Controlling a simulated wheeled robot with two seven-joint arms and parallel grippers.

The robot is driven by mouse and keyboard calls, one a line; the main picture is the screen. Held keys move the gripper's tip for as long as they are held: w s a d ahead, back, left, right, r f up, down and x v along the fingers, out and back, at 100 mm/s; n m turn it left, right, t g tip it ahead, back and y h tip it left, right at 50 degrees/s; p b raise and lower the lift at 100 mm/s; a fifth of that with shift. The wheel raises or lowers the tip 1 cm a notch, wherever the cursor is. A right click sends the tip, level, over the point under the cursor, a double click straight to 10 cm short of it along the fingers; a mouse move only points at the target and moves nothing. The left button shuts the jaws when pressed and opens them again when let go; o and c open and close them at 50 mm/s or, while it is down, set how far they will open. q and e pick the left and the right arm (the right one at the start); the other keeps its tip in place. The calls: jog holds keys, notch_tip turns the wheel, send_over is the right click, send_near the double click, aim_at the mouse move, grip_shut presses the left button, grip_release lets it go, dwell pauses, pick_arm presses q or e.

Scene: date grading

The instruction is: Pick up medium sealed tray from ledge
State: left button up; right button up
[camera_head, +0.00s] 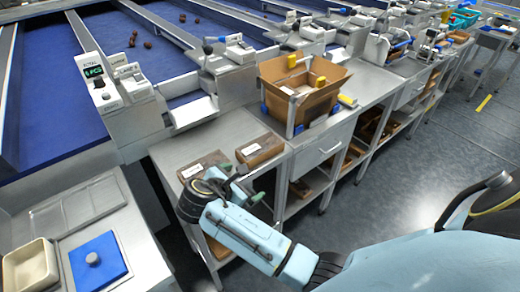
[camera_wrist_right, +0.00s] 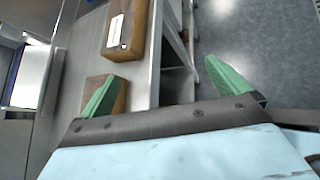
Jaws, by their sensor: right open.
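Two brown trays with white labels lie on the metal ledge (camera_head: 185,147): the left tray (camera_head: 206,162) and the right tray (camera_head: 262,149). Which one is the medium sealed tray I cannot tell. My right gripper (camera_head: 249,184) is open and empty at the ledge's front edge, just in front of the trays. In the right wrist view its green fingers (camera_wrist_right: 167,88) are spread wide, straddling the ledge edge. One labelled tray (camera_wrist_right: 126,30) lies beyond the fingers there; the other (camera_wrist_right: 112,97) is partly hidden behind the left finger. My left gripper is out of view.
An open cardboard box (camera_head: 300,100) stands on the counter right of the trays. A grading machine with a display (camera_head: 105,85) and blue belts lie behind. Open floor (camera_head: 400,170) lies to the right.

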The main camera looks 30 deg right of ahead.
jog(key=w+r+n+h, duration=0.1)
jog(key=w+r, duration=0.1)
jog(key=w+r+n+h, duration=0.1)
jog(key=w+r+n, duration=0.1)
jog(key=shift+w+r+t, duration=0.2)
jog(key=shift+t, duration=0.1)
jog(key=b, duration=0.1)
send_near(258, 147)
jog(key=shift+w+d+f+n+h, duration=0.15)
jog(key=shift+w+d+f, duration=0.15)
jog(key=shift+d, duration=0.2)
jog(key=shift+w+d+f+n+h, duration=0.15)
jog(key=shift+w+d+f, duration=0.15)
jog(key=shift+d, duration=0.2)
jog(key=shift+b+x, duration=0.65)
jog(key=shift+x, duration=2.45)
jog(key=shift+f, duration=0.1)
jog(key=c, duration=1.2)
